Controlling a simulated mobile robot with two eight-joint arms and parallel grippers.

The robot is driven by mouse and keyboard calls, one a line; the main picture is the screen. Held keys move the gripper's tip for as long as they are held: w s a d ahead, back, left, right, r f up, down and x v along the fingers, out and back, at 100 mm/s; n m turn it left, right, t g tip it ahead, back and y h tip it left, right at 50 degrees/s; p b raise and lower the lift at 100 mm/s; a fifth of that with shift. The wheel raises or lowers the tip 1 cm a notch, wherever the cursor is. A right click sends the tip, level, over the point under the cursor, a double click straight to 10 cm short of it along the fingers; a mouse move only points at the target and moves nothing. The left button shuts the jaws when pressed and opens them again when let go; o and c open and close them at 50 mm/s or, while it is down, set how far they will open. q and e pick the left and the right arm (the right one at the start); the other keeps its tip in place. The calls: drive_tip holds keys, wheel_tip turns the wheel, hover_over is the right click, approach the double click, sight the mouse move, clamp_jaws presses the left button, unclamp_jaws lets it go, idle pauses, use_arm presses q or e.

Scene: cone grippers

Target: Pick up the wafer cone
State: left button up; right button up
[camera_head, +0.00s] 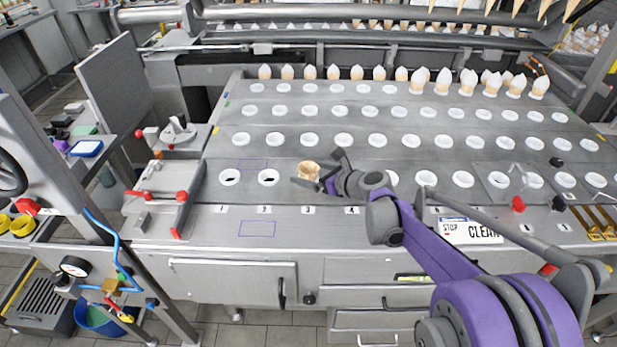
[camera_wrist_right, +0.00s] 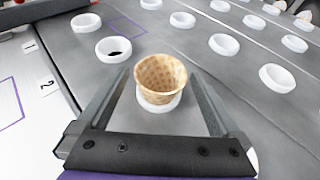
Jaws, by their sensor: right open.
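The wafer cone (camera_head: 309,170) stands in a white ring holder in the front row, above the label 3 in the head view. In the right wrist view the wafer cone (camera_wrist_right: 161,78) is tan with a waffle pattern, empty, open side up, its white ring (camera_wrist_right: 158,104) showing below it. My right gripper (camera_head: 312,180) is at the cone. In the right wrist view my right gripper (camera_wrist_right: 160,85) is open, with one finger on each side of the cone and gaps between. My left gripper is not in view.
Empty white rings (camera_head: 230,177) fill rows across the grey metal deck (camera_head: 270,125). A row of filled cones (camera_head: 357,73) stands at the back. A lever with red knobs (camera_head: 155,194) is to the left, and a CLEAN sign (camera_head: 470,231) is at front right.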

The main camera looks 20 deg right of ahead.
drive_tip(key=shift+w+a+f, duration=0.2)
drive_tip(key=shift+w+a, duration=0.05)
drive_tip(key=shift+w, duration=0.2)
drive_tip(key=c, duration=0.9)
drive_tip(key=shift+o, duration=0.2)
drive_tip(key=shift+r, duration=0.1)
